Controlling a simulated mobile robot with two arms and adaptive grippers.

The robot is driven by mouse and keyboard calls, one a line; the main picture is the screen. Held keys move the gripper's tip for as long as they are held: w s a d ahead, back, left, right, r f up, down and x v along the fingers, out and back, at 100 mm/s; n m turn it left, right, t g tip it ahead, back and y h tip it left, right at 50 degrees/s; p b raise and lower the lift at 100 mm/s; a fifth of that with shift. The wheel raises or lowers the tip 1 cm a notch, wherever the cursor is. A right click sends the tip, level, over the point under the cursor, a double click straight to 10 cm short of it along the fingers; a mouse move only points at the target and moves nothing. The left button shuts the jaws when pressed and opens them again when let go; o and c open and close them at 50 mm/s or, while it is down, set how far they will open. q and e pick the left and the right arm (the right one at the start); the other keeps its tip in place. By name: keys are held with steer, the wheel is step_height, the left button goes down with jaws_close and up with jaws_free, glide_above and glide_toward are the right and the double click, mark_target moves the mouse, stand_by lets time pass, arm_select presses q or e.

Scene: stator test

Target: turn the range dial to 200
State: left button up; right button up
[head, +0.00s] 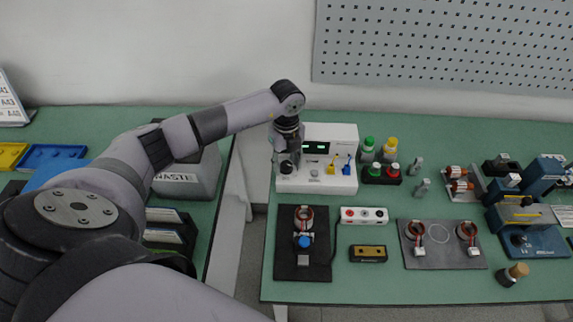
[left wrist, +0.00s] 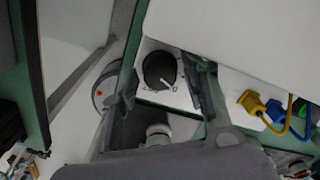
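The white tester (head: 345,180) with a lit green display stands at the back of the right-hand green table. Its range dial (left wrist: 159,68) is a round black knob with a white pointer mark toward its lower right, on a white panel; I cannot read the scale. The dial also shows in the head view (head: 286,168), low on the tester's left side. My left gripper (left wrist: 163,92) is open, its dark fingers apart to the left and right of the dial. I cannot tell whether either finger touches it. My right gripper is not in view.
Yellow and blue plugs (left wrist: 262,108) sit to the right of the dial. Green and yellow bottles (head: 379,150) stand right of the tester. A dark mat with a coil (head: 288,250) lies in front.

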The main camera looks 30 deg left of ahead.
arm_select(q)
steer(key=c, duration=0.4)
steer(key=shift+c, duration=1.4)
steer(key=m+b, duration=0.1)
steer(key=m, duration=0.1)
steer(key=shift+f+m, duration=0.15)
steer(key=shift+m, duration=0.25)
steer(key=m+b, duration=0.1)
steer(key=m, duration=0.2)
steer(key=shift+b, duration=0.35)
steer(key=m+b, duration=0.2)
steer(key=m, duration=0.5)
steer(key=shift+b, duration=0.35)
steer(key=shift+m, duration=0.3)
steer(key=o, duration=0.7)
steer(key=shift+o, duration=0.7)
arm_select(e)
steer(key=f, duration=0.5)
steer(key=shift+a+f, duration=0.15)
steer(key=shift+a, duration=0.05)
